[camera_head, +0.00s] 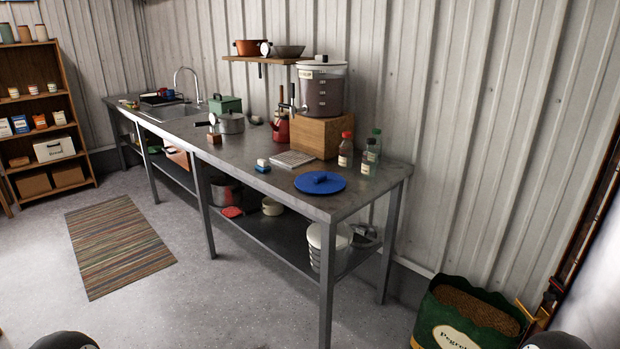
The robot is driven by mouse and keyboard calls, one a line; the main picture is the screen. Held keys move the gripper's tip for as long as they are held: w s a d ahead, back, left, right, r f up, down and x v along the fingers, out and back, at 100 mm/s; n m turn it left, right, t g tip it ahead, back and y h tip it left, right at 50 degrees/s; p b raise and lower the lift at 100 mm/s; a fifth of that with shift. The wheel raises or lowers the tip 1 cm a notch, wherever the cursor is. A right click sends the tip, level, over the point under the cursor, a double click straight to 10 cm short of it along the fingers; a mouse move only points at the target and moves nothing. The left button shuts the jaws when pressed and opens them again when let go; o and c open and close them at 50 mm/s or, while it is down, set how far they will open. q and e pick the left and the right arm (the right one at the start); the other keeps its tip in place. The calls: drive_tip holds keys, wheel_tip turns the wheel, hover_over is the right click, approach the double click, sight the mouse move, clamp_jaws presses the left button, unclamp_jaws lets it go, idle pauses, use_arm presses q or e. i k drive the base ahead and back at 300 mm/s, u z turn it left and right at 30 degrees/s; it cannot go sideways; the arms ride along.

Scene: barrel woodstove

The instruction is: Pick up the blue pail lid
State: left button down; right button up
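The blue pail lid (320,182) is a round blue disc with a raised grip on top. It lies flat near the right end of the long grey metal counter (290,208). A white pail (328,243) stands on the lower shelf beneath that end. Its top is partly hidden by the counter. Dark rounded parts of my own body show at the bottom left and bottom right edges. Neither of my grippers can be made out, and nothing of mine touches the lid.
Bottles (346,150) stand behind the lid, and a small blue-and-white item (263,166) lies to its left. A wooden box (320,137) holds a large dispenser (322,88). A pellet bag (466,315) stands at the lower right. The floor (230,290) before the counter is clear.

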sight(316, 182)
drive_tip(key=z, duration=0.25)
drive_tip(key=i, duration=0.6)
drive_tip(key=u, duration=2.5)
drive_tip(key=i, duration=1.8)
drive_tip(key=z, duration=2.65)
